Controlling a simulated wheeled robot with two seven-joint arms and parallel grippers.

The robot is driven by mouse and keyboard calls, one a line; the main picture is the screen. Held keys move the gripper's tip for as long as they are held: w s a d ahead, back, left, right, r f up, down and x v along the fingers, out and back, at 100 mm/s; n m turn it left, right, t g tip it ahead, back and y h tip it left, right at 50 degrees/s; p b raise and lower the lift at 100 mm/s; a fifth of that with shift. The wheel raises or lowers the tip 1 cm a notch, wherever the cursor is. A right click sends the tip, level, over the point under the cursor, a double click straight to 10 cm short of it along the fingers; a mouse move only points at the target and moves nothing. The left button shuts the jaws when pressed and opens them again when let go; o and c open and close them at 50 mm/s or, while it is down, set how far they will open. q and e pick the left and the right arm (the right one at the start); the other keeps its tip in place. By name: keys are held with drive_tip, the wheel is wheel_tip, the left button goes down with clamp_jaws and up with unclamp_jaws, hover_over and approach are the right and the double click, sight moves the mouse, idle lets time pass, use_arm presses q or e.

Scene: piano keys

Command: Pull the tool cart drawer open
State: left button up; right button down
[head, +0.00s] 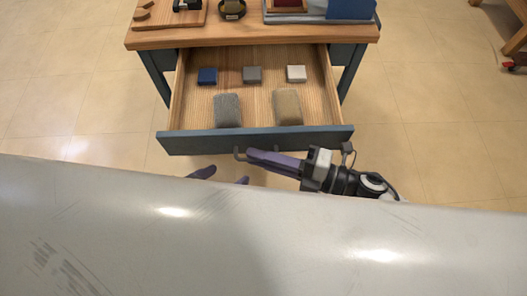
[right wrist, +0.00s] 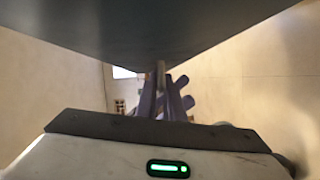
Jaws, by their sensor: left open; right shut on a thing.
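The tool cart drawer (head: 255,140) is pulled well out from under the wooden cart top (head: 250,36). Its blue-grey front faces me and also fills the top of the right wrist view (right wrist: 150,30). My right gripper (head: 250,157) comes in from the right and is shut on the drawer's handle (head: 238,153), just below the front. Its purple fingers and the handle (right wrist: 161,75) also show in the right wrist view. My left gripper (head: 222,176) is open and apart from the drawer, with only its purple fingertips showing.
Inside the drawer are a blue block (head: 207,76), a grey block (head: 252,75), a white block (head: 296,74), a grey sponge-like block (head: 228,110) and a tan one (head: 287,107). A tray (head: 320,20) stands on the cart. Tiled floor (head: 440,130) is clear around it.

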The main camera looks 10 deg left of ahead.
drive_tip(key=c, duration=1.9)
unclamp_jaws()
drive_tip(key=f+p+v, duration=0.1)
drive_tip(key=v, duration=0.9)
drive_tip(key=shift+d+r, duration=0.2)
drive_tip(key=shift+r, duration=0.3)
